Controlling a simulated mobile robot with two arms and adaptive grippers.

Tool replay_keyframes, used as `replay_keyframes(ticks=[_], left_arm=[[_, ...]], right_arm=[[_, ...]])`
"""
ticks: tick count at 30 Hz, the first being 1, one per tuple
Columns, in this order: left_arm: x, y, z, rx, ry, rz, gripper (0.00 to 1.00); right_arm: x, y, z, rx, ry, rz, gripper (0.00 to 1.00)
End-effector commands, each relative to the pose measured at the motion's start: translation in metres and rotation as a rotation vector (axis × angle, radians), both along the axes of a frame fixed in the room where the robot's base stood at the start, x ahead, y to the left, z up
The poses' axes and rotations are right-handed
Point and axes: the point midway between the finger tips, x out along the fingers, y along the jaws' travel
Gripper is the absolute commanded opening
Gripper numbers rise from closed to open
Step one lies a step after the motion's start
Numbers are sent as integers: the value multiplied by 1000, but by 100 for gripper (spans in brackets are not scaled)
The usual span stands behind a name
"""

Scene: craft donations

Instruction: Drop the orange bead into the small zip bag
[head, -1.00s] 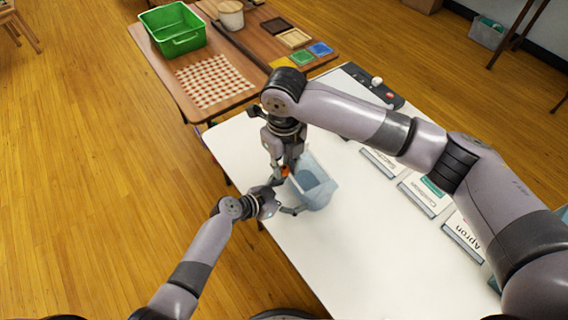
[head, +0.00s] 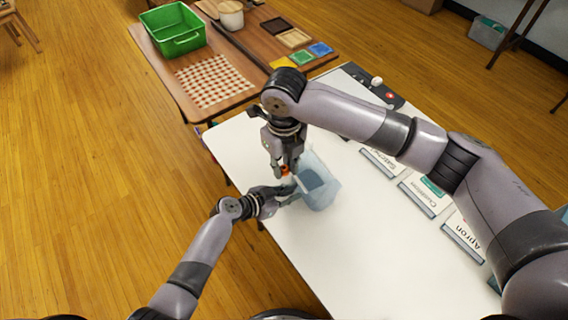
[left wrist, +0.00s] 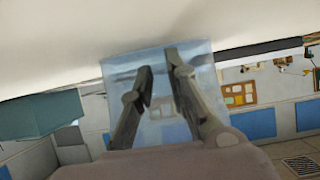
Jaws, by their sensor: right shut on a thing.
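The small zip bag (head: 322,186) is a pale blue, see-through pouch standing at the left part of the white table. My right gripper (head: 286,168) points down at the bag's left side and is shut on the orange bead (head: 285,171). My left gripper (head: 296,188) is low beside the bag's left edge. In the left wrist view its two fingers (left wrist: 160,68) have a narrow gap between them, with the pale bag (left wrist: 204,70) around and behind them. I cannot tell whether they touch the bag. The bead is not visible in the wrist view.
The white table (head: 300,255) is clear in front of the bag. Labelled cards, one reading Apron (head: 463,238), line its right side under my right arm. A wooden table behind holds a green bin (head: 178,40), a checked cloth (head: 213,80) and small coloured trays.

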Motion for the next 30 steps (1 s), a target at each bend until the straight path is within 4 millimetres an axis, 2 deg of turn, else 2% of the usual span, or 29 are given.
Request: replay_keyframes(ticks=[6,14,30], left_arm=[[0,0,0,0,0,0,0],[0,0,0,0,0,0,0],[0,0,0,0,0,0,36]], right_arm=[[0,0,0,0,0,0,12],[0,0,0,0,0,0,12],[0,0,0,0,0,0,12]])
